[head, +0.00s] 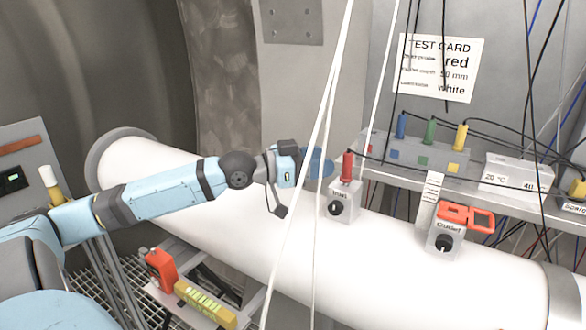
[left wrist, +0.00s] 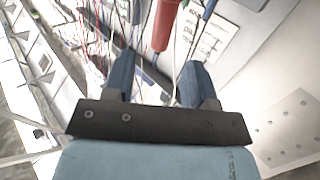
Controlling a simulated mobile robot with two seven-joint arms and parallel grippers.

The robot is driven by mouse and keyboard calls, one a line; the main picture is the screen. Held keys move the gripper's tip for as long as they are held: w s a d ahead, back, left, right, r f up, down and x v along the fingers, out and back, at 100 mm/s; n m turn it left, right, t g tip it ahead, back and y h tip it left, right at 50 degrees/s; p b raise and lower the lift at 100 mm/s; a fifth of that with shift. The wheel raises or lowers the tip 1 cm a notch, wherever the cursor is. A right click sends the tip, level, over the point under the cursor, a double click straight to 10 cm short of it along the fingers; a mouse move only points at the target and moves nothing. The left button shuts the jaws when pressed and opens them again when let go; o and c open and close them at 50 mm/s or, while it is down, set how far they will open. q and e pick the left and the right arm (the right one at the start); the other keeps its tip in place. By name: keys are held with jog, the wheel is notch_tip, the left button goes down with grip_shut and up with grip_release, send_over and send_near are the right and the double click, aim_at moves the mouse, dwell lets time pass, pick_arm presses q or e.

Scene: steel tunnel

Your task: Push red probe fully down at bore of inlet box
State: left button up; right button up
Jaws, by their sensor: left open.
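The red probe (head: 347,166) stands upright in the top of the inlet box (head: 341,203), a small grey box with a black knob on the white pipe. Part of the probe shows above the box. My left gripper (head: 318,165) is open, just left of the probe at about its height. In the left wrist view the red probe (left wrist: 166,25) lies beyond the two blue fingers (left wrist: 155,78), toward the gap between them. I cannot tell whether a finger touches it. My right gripper is not in view.
The outlet box (head: 444,238) with a red clip (head: 466,216) sits on the pipe to the right. A shelf behind holds a grey rack (head: 410,150) with blue, green and yellow probes. White cables hang in front of the pipe (head: 225,225). A test card (head: 441,68) is on the wall.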

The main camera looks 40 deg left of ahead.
pick_arm(q)
jog(key=b+v, duration=0.3)
jog(key=v, duration=0.2)
jog(key=shift+s+a+b, duration=0.1)
jog(key=shift+s+b, duration=0.05)
jog(key=shift+b, duration=0.2)
dwell(0.7)
jog(key=shift+s, duration=0.1)
